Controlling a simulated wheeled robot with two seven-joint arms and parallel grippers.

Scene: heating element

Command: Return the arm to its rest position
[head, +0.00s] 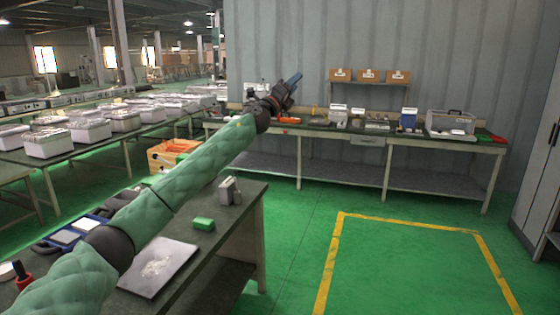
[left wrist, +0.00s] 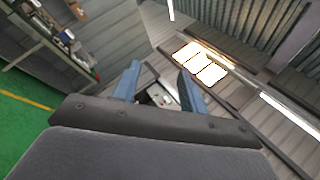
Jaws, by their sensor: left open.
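My left arm, in a green quilted sleeve, reaches from the lower left of the head view up across the near table. My left gripper (head: 292,80) is raised in front of the grey wall, its blue fingers pointing up and to the right. In the left wrist view the two blue fingers of the left gripper (left wrist: 158,84) stand apart with nothing held between them. The ceiling and lit windows (left wrist: 200,63) show beyond them. My right gripper is in neither view.
The near table (head: 245,200) bears a grey plate (head: 160,267), a green block (head: 204,224) and a small grey device (head: 229,191). A long workbench (head: 440,143) stands along the wall. An orange crate (head: 172,153) sits on the floor. Yellow-lined green floor (head: 410,265) at right is clear.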

